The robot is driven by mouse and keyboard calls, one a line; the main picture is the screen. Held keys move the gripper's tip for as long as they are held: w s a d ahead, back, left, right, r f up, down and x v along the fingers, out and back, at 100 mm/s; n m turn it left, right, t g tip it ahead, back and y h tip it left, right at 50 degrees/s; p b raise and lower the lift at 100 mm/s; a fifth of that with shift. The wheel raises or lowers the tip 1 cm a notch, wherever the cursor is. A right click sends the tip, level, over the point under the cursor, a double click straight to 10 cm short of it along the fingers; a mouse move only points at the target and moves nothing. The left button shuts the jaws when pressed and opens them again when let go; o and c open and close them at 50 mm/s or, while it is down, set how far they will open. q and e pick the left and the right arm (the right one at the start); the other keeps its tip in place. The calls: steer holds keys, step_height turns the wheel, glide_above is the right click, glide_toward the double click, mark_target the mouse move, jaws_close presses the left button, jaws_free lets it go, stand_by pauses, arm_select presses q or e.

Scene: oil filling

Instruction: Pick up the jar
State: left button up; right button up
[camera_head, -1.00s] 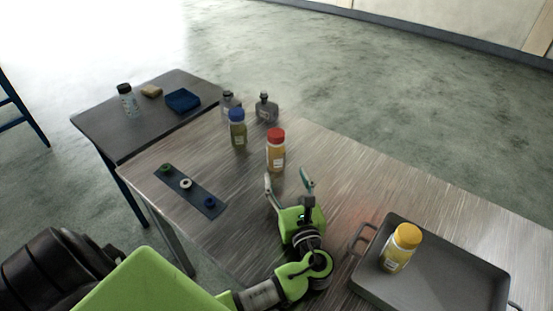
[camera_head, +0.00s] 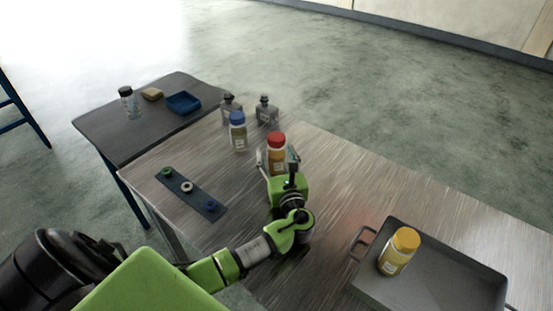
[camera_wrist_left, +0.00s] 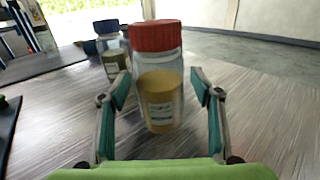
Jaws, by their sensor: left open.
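A clear jar with a red lid and yellow-orange contents (camera_head: 277,152) stands upright on the wooden table. In the left wrist view the red-lidded jar (camera_wrist_left: 159,85) is between the two fingers, with a gap visible on each side. My left gripper (camera_head: 277,163) is open around the jar's near side. It also shows in the left wrist view (camera_wrist_left: 160,98). A blue-lidded jar (camera_head: 238,132) stands just left of it and shows behind it in the left wrist view (camera_wrist_left: 110,50). A yellow-lidded jar (camera_head: 398,252) stands in the tray. My right gripper is not in view.
The grey tray (camera_head: 455,275) is at the lower right. A dark strip (camera_head: 207,205) with small coloured rings lies at the table's left. Two grey bottles (camera_head: 266,110) stand at the back edge. A dark side table (camera_head: 110,137) adjoins at the left.

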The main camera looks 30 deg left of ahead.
arm_select(q)
steer(key=c, duration=1.3)
steer(key=shift+r, duration=0.2)
